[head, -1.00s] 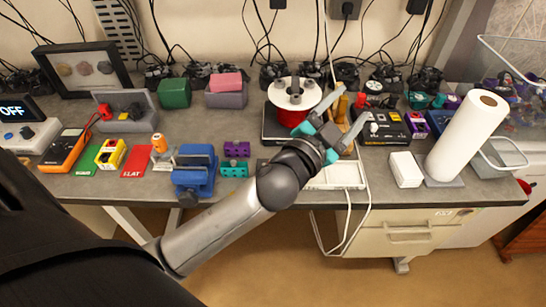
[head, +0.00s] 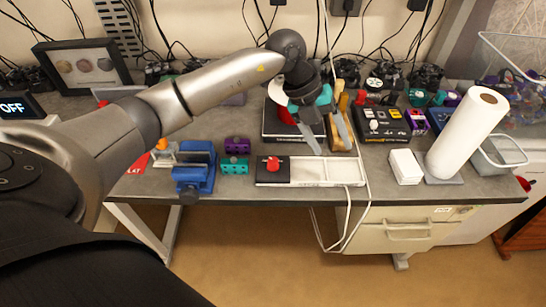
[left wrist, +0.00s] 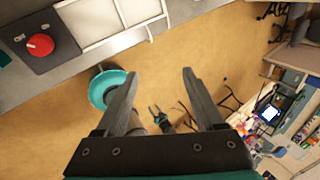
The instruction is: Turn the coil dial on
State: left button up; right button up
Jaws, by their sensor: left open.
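A red dial (head: 273,164) sits on a black plate (head: 260,178) at the left end of a white tray-like unit (head: 335,184) near the bench's front edge. In the left wrist view the red dial (left wrist: 40,45) shows at the upper left, on its dark plate. My left gripper (head: 333,146) is open and empty, pointing down above the bench, right of and behind the dial and apart from it. In the left wrist view its open fingers (left wrist: 158,78) have nothing between them. Which way the dial is turned is too small to tell.
A blue vise (head: 194,174) and purple and teal blocks (head: 235,166) stand left of the dial. A white box (head: 405,167) and paper roll (head: 466,135) stand right. A white cable (head: 364,190) hangs over the front edge.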

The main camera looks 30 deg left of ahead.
aim_at(273, 160)
pick_arm(q)
jog(key=a+r+n+g+y, duration=0.15)
jog(key=a+y, duration=0.45)
jog(key=a, duration=0.8)
jog(key=shift+n, duration=0.35)
jog(key=f, duration=1.5)
jog(key=shift+s+d+f, duration=0.2)
jog(key=shift+s, duration=0.05)
grip_shut()
